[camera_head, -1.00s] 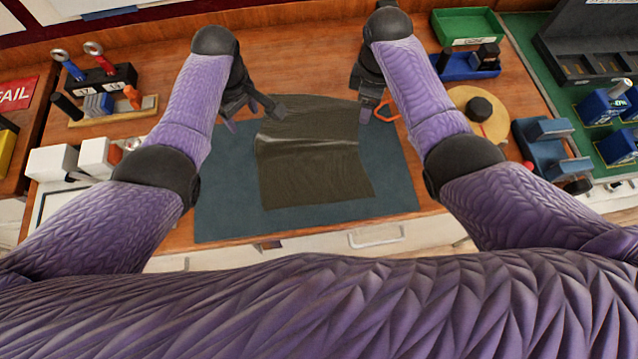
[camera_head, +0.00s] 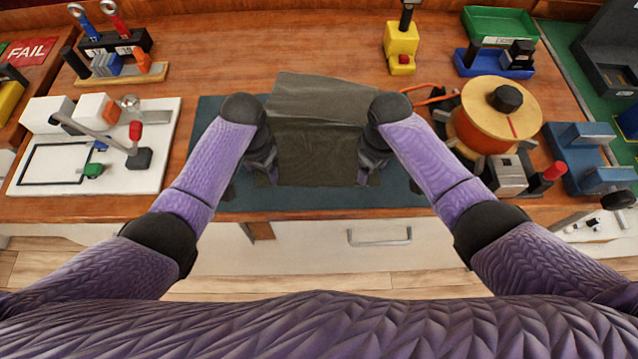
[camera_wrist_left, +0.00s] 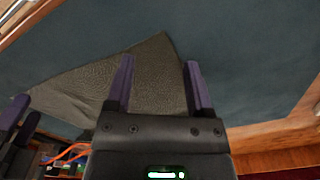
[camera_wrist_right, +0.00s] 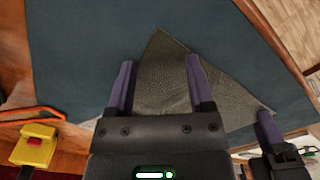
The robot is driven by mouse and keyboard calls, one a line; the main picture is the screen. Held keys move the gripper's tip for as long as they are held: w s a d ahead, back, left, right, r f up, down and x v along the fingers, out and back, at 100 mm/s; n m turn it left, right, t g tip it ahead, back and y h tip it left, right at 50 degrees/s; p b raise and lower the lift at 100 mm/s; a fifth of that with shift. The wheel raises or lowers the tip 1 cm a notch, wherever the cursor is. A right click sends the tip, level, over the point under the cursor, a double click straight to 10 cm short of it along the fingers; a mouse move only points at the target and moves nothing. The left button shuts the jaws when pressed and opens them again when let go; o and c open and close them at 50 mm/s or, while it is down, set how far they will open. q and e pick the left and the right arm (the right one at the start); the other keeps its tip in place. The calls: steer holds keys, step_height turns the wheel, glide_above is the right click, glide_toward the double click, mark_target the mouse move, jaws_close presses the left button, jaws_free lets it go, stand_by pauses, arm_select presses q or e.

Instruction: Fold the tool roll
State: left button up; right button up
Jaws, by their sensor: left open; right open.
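The tool roll (camera_head: 318,150) is a dark olive cloth on a blue-green mat (camera_head: 208,106). Its far part looks lighter, with a line across it, and reaches past the mat's far edge. My left gripper (camera_head: 251,183) is at the cloth's near left corner, open; in the left wrist view the cloth (camera_wrist_left: 85,96) has a corner between the fingers. My right gripper (camera_head: 388,181) is open at the near right corner; in the right wrist view the cloth (camera_wrist_right: 228,98) also has a corner between the fingers. My forearms partly hide both side edges.
A white board (camera_head: 150,170) with a lever stands left of the mat. An orange spool (camera_head: 480,135) and a blue fixture (camera_head: 585,160) stand right. A yellow block (camera_head: 401,45) stands behind. An orange cord (camera_head: 430,97) lies near the mat's far right corner. The table's front edge is close.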

arm_select(q)
steer(key=shift+f, duration=0.15)
steer(key=shift+c, duration=0.3)
arm_select(e)
steer(key=shift+f, duration=0.15)
steer(key=shift+c, duration=0.3)
arm_select(q)
steer(key=shift+s, duration=0.1)
jaws_close()
arm_select(e)
steer(key=shift+s, duration=0.1)
jaws_close()
